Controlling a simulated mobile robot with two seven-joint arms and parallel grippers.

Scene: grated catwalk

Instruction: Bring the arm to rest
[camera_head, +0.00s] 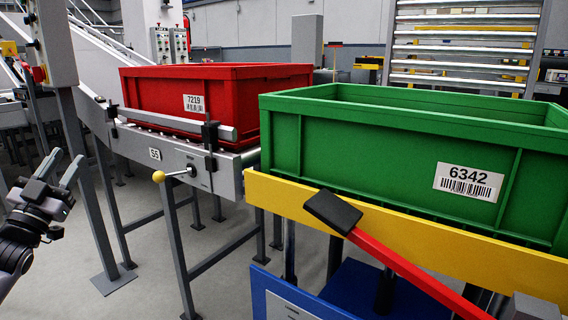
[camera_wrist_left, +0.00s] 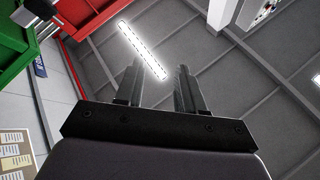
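My left gripper (camera_head: 62,172) is at the left edge of the head view, raised in free air, left of the conveyor and apart from it. Its two fingers are spread with nothing between them. In the left wrist view the open fingers (camera_wrist_left: 156,88) point up toward the ceiling, with a gap between them. My right gripper does not show in either view.
A red crate (camera_head: 150,93) labelled 7219 sits on the grey roller conveyor (camera_head: 225,180). A green crate (camera_head: 380,150) labelled 6342 sits on a yellow-edged lift (camera_head: 400,236). A red lever (camera_head: 400,264) with a black grip sticks out in front. A yellow-knobbed handle (camera_head: 159,176) projects from the conveyor.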

